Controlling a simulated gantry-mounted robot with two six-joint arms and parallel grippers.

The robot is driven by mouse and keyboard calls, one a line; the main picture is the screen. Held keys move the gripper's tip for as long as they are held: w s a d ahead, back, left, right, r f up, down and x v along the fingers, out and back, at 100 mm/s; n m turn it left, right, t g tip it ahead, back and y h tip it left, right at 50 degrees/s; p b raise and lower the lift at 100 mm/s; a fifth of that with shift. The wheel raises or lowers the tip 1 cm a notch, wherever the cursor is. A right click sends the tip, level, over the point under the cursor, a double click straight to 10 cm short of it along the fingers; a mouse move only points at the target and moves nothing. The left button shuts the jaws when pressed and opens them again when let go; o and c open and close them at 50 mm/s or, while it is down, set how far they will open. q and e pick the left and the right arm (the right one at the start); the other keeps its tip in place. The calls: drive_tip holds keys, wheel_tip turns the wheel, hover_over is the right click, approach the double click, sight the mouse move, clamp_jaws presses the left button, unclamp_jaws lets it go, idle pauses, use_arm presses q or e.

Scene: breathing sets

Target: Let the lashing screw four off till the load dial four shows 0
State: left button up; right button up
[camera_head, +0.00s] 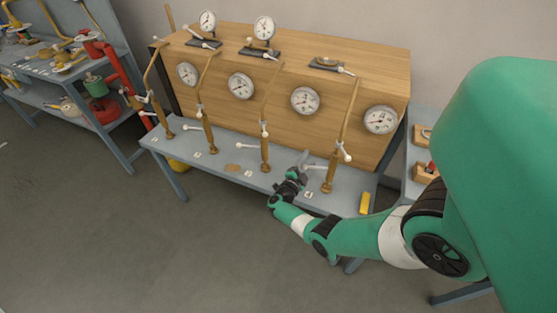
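Lashing screw four (328,181) is the rightmost of the brass-coloured screws on the grey bench, with a small number plate (308,194) by its foot. A pale-ended cross handle (345,152) sits partway up it. My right gripper (306,164) is just left of screw four, low over the bench. Whether it touches the screw or is open cannot be told. My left gripper is out of view.
The wooden crate (275,55) stands along the bench's back, with three more dials and screws to the left. A yellow block (365,203) lies on the bench right of screw four. Another bench (115,130) with red and green fittings stands left.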

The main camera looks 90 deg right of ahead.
drive_tip(key=shift+a, duration=0.1)
drive_tip(key=p+v, duration=0.1)
drive_tip(key=v, duration=1)
drive_tip(key=shift+w+a, duration=0.2)
drive_tip(key=shift+p, duration=0.3)
